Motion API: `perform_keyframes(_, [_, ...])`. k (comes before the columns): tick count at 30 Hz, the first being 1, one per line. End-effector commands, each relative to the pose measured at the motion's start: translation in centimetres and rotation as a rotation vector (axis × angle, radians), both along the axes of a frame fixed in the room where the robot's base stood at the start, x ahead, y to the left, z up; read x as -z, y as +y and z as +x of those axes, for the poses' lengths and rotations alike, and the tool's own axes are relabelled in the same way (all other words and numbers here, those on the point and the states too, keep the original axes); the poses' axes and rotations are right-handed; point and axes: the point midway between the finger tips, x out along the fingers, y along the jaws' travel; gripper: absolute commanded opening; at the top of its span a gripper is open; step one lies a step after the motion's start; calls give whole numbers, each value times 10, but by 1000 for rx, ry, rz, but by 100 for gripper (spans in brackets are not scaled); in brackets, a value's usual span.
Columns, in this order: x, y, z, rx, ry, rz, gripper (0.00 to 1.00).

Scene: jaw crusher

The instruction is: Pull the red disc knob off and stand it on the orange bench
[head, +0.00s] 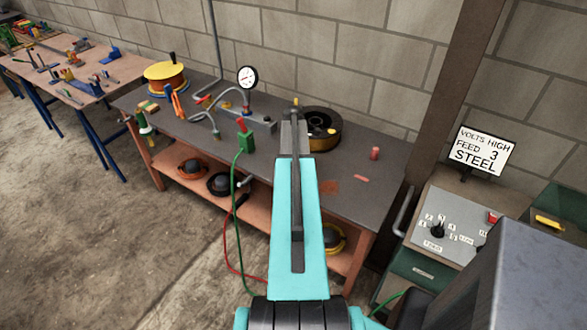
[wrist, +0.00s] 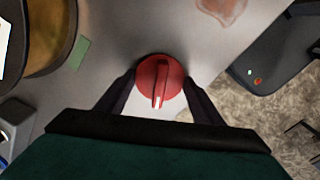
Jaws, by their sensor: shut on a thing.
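The red disc knob (wrist: 152,74), a round disc with a raised bar across its face and a white mark at one end of the bar, shows in the middle of the wrist view. My gripper (wrist: 160,84) is shut on it, with one dark finger on each side. The knob shows against a grey surface; I cannot tell whether they touch. In the head view my teal arm reaches over the bench with a dark grey top (head: 388,180) and an orange frame and shelf. The gripper and knob cannot be made out there.
On the bench stand a dark reel (head: 334,126), a pressure gauge (head: 247,77), a yellow-topped spool (head: 165,74) and a small red cylinder (head: 375,153). A control panel (head: 445,227) is to the right. A brown stain (head: 329,186) marks the top.

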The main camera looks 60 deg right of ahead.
Motion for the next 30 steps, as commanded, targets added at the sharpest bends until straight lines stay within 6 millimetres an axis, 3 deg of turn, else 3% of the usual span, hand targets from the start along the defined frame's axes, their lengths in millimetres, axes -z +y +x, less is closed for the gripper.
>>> perform_keyframes(24, [3, 1, 1, -1, 0, 0, 26])
perform_keyframes(25, [3, 1, 1, -1, 0, 0, 65])
perform_keyframes(28, [3, 1, 1, -1, 0, 0, 82])
perform_keyframes(30, [3, 1, 1, -1, 0, 0, 83])
